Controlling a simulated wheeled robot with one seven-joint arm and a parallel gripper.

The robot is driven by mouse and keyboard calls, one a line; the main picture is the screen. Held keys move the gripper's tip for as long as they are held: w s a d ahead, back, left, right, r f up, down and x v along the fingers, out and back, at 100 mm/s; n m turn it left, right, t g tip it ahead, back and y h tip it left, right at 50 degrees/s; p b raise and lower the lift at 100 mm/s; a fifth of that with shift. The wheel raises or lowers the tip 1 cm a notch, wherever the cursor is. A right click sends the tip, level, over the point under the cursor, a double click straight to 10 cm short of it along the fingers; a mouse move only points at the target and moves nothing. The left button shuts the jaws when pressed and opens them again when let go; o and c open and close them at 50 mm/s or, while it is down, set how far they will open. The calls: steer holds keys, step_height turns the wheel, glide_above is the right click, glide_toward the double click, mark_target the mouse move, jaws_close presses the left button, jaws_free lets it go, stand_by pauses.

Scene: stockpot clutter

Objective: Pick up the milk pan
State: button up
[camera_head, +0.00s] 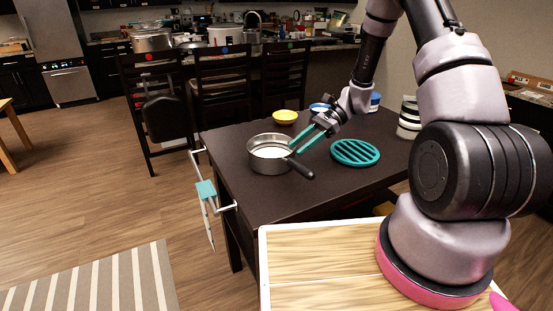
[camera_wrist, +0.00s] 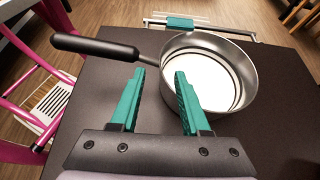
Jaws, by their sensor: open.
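The milk pan (camera_head: 268,160) is a small grey metal pan with a black handle (camera_head: 300,168), upright near the left side of the dark table. In the wrist view the pan (camera_wrist: 236,62) lies just beyond my fingers, with its handle (camera_wrist: 95,47) reaching to the left. My gripper (camera_head: 298,146) is open, with teal fingers at the pan's right rim. In the wrist view my gripper (camera_wrist: 158,75) has its right fingertip overlapping the near rim and its left fingertip near where the handle joins. I cannot tell whether either finger touches the pan. Nothing is held.
A teal slotted trivet (camera_head: 355,152) lies right of the pan on the table (camera_head: 270,205). A yellow bowl (camera_head: 285,116) and a blue-rimmed dish (camera_head: 319,107) stand behind. A striped black-and-white stack (camera_head: 409,120) stands at the right. The table's front left is bare.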

mark_target(283, 161)
steer(key=x, duration=0.5)
steer(key=shift+w+a, duration=0.15)
steer(key=shift+a, duration=0.05)
steer(key=shift+c, duration=0.3)
jaws_close()
stand_by(0.9)
